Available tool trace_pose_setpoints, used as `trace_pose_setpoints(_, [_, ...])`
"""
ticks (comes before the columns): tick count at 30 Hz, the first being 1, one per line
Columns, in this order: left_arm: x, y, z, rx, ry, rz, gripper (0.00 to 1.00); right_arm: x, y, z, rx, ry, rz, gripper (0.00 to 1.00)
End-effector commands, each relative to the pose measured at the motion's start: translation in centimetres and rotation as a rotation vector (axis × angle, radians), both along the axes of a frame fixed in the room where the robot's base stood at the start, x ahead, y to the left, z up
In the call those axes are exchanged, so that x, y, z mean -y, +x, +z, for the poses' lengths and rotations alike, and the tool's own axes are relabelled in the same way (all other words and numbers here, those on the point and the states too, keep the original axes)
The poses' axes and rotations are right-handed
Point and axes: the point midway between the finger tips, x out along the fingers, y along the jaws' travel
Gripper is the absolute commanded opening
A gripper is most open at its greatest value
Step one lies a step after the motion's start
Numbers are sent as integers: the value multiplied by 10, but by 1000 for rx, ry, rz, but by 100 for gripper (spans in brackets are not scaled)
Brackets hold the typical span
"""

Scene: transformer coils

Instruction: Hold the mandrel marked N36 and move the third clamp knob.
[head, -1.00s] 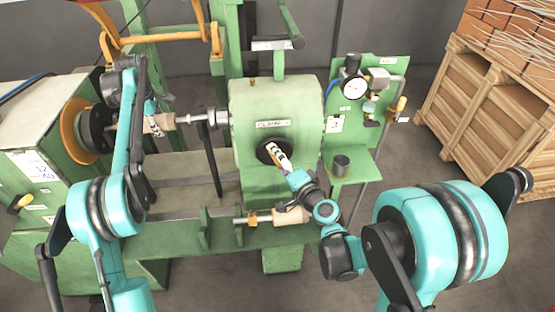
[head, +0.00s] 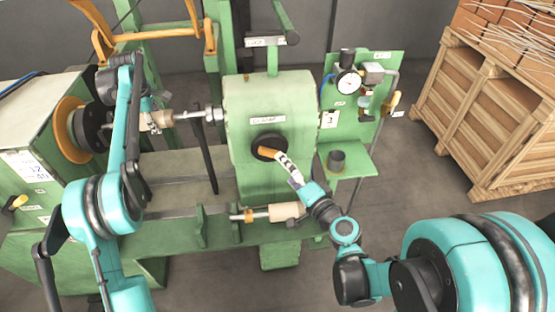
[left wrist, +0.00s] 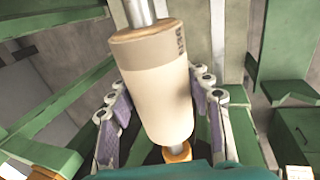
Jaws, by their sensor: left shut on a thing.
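A cream mandrel (head: 160,120) sits on the upper shaft at the left, and my left gripper (head: 152,124) is around it. In the left wrist view the mandrel (left wrist: 158,95) fills the space between the two fingers of the left gripper (left wrist: 163,110). Dark, blurred lettering runs near its tan end. An orange-brown clamp knob (head: 267,152) shows at the black hub on the face of the green housing (head: 270,92). The white, dark-banded fingers of my right gripper (head: 287,165) are at its lower right end. Whether they close on it is hidden.
Another pale mandrel (head: 284,212) lies on the lower rail, close to my right wrist. A green panel with a gauge (head: 347,82) and a shelf with a dark cup (head: 336,160) stand right of the housing. A wooden crate (head: 490,120) is farther right.

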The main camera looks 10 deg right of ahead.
Motion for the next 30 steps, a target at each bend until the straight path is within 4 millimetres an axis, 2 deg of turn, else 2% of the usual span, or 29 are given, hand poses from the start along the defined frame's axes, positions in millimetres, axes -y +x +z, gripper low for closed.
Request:
trace_pose_setpoints(3, [3, 0, 1, 0, -3, -3, 0, 9, -21, 3, 0, 1, -3, 90])
trace_pose_setpoints(9, [2, 0, 1, 0, -2, -3, 0, 15, -38, 5, -1, 0, -1, 90])
trace_pose_setpoints(23, [1, 0, 1, 0, 0, -2, 0, 13, -40, 4, -10, -22, 3, 90])
trace_pose_setpoints(30, [1, 0, 1, 0, 0, -2, 0, 1, -38, -7, -72, -230, 15, 90])
